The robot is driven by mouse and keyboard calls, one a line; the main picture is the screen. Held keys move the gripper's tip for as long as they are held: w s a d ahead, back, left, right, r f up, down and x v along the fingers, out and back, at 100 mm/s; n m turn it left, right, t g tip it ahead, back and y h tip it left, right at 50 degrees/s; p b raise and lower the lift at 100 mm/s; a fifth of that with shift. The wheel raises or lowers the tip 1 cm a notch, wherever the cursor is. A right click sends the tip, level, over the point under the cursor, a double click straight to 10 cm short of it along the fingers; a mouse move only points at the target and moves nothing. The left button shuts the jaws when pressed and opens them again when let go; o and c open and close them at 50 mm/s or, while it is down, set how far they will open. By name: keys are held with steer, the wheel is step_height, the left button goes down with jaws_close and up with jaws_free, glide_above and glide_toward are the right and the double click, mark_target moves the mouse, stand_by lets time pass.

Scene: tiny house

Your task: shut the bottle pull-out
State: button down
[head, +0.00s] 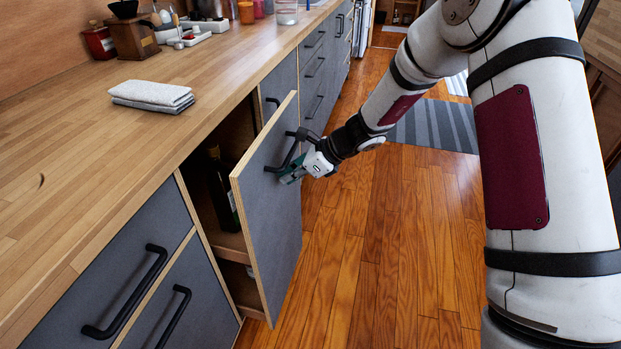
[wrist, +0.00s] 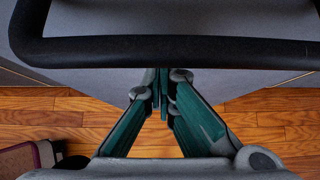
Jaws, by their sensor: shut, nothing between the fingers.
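The bottle pull-out (head: 272,213) is a grey front panel with a pale wood edge, standing out from the cabinet under the counter. A dark bottle (head: 222,194) shows behind the panel, inside the unit. The pull-out's black bar handle (head: 284,157) is on the panel's outer face, and it also crosses the top of the wrist view (wrist: 180,50). My gripper (head: 288,178) is at the panel's outer face, close to the handle. In the wrist view its green fingers (wrist: 160,84) meet at the tips, shut and empty, just below the handle. Whether they touch the panel I cannot tell.
The wooden counter (head: 75,200) runs along the left, with a folded cloth (head: 152,95) on it. Closed grey drawers with black handles (head: 127,297) flank the pull-out. The wooden floor (head: 385,250) is clear, and a striped rug (head: 435,126) lies farther back.

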steer(key=w+a+p, duration=0.2)
steer(key=w+a, duration=0.2)
steer(key=a, duration=0.8)
steer(key=shift+a+r, duration=0.1)
steer(key=shift+a, duration=0.05)
